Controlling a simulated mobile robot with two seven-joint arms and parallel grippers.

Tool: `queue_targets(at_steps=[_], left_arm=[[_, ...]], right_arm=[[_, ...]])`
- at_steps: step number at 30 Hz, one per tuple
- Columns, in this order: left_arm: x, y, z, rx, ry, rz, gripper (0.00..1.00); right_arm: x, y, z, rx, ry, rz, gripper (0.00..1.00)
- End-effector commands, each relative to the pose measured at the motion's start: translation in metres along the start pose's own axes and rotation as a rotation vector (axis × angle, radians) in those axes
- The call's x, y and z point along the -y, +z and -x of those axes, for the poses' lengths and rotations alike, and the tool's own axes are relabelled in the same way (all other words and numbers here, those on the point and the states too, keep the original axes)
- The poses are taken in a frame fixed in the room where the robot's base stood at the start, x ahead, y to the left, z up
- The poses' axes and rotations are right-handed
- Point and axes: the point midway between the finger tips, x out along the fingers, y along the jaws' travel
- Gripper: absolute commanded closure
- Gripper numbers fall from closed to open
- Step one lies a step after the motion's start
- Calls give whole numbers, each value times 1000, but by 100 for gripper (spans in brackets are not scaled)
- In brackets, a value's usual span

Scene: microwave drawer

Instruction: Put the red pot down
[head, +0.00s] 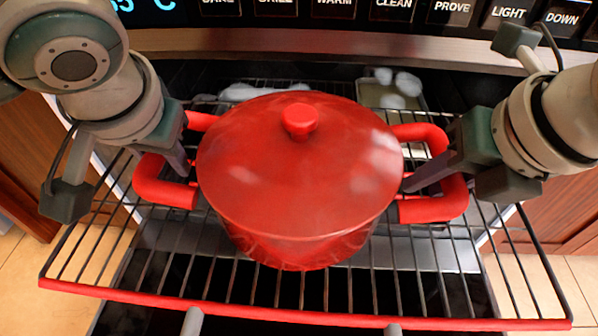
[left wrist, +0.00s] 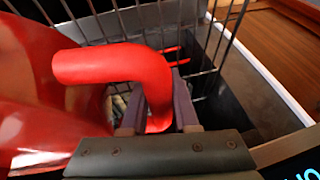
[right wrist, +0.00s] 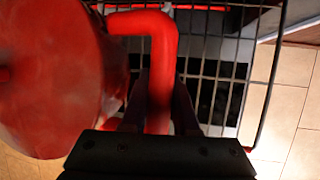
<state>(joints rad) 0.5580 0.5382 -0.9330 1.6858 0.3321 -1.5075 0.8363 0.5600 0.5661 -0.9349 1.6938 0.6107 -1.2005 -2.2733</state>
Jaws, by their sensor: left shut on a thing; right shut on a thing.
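The red pot (head: 300,170), with its red lid and round knob, is upright in the middle of the head view, over the pulled-out wire rack (head: 230,292). I cannot tell whether its base touches the rack. My left gripper (head: 188,172) is shut on the pot's left handle; the left wrist view shows its fingers around the red handle (left wrist: 115,66). My right gripper (head: 410,184) is shut on the right handle; the right wrist view shows its fingers on either side of that red handle (right wrist: 162,70).
An oven control panel (head: 380,12) with labelled buttons runs along the top. Behind the pot, a tray with pale lumps (head: 392,92) is partly visible inside the oven. The rack has a red front rail (head: 290,312). Wooden cabinets (head: 30,150) flank the oven.

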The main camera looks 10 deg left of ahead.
Motion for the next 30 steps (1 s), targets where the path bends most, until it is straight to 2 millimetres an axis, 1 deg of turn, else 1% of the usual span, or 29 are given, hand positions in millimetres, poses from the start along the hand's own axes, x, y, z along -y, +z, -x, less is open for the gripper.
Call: queue_targets(at_steps=[1,14,20,30], left_arm=[[1,-3,2,-6,-1,2,100],[0,-2,-1,-7,-1,2,100],[-2,2,-9,-7,-1,2,100],[-6,9,-27,-7,-1,2,100]], right_arm=[[-1,4,3,8,2,0,100],[0,2,-1,8,2,0,100],[2,-1,-9,8,2,0,100],[6,-9,-27,8,2,0,100]])
